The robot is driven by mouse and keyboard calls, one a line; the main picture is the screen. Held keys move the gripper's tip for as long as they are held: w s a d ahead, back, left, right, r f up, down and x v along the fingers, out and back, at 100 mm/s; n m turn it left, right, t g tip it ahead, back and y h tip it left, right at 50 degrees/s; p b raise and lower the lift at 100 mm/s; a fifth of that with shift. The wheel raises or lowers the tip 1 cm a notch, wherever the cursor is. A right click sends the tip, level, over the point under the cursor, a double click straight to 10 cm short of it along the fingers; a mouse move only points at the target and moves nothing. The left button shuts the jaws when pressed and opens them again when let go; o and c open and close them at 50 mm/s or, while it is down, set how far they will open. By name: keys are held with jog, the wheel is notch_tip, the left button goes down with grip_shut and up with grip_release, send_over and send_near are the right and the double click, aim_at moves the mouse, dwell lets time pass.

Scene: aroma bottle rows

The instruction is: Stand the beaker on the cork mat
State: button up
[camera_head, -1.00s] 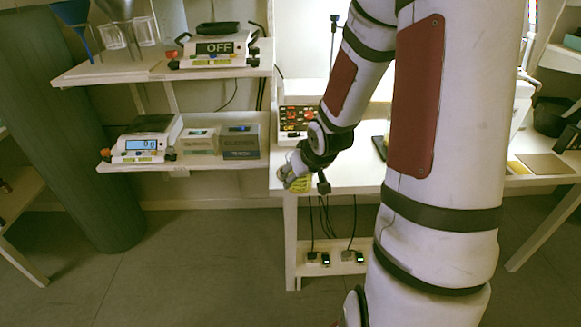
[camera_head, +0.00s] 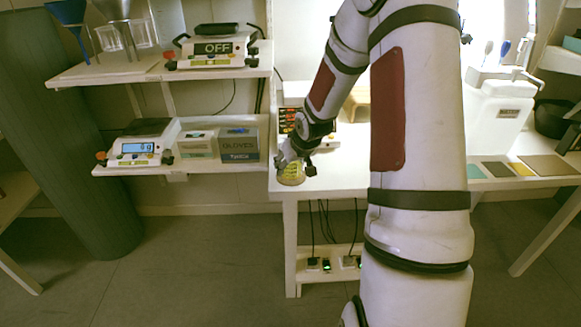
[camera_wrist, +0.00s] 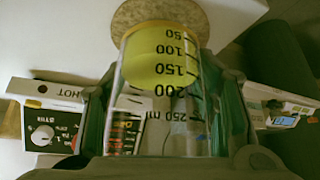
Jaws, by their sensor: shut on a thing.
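My gripper (camera_head: 291,158) is shut on the beaker (camera_head: 291,175), at the front left corner of the white table in the head view. The beaker is clear glass with black volume marks and yellow liquid; it looks about upright. In the wrist view the beaker (camera_wrist: 158,85) sits between the green-padded fingers of my gripper (camera_wrist: 165,110). The round, speckled cork mat (camera_wrist: 190,12) shows right behind the beaker's base, partly covered by it. I cannot tell whether base and mat touch.
Shelves at left hold scales (camera_head: 143,145) and a gloves box (camera_head: 238,145). Flat coloured tiles (camera_head: 497,170) lie on the table at right.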

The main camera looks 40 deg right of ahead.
jog(key=shift+f, duration=0.2)
jog(key=shift+f, duration=0.1)
jog(key=o, duration=1.3)
